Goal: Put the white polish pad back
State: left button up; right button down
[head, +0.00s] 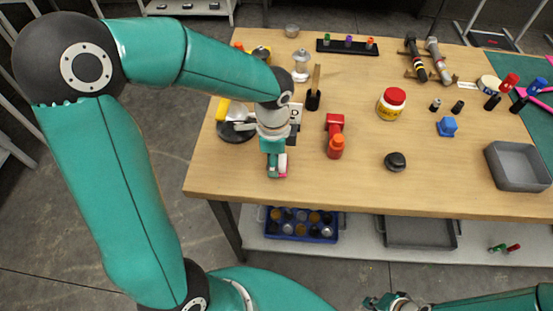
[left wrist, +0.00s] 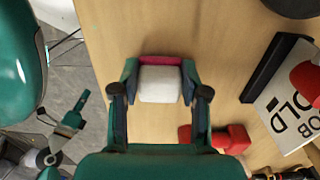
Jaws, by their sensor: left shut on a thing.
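My left gripper (head: 277,170) is over the left front part of the wooden table, shut on the white polish pad. In the left wrist view the pad (left wrist: 160,84) is a white block with a pink-red strip along its far side, between the two fingertips (left wrist: 160,88).
A red bottle-like thing (head: 335,138) lies right of the left gripper. A HOLD JOB card (head: 296,114) and a dark round disc (head: 236,131) are behind it. A black knob (head: 395,161), yellow-labelled jar (head: 391,103) and grey tray (head: 517,166) stand further right. The front middle is mostly clear.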

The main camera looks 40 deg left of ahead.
pick_arm(q)
jog(key=o, duration=1.1)
jog(key=shift+f, duration=0.1)
notch_tip(320, 180, up, 12)
jog(key=shift+p, duration=0.4)
jog(key=shift+s, duration=0.1)
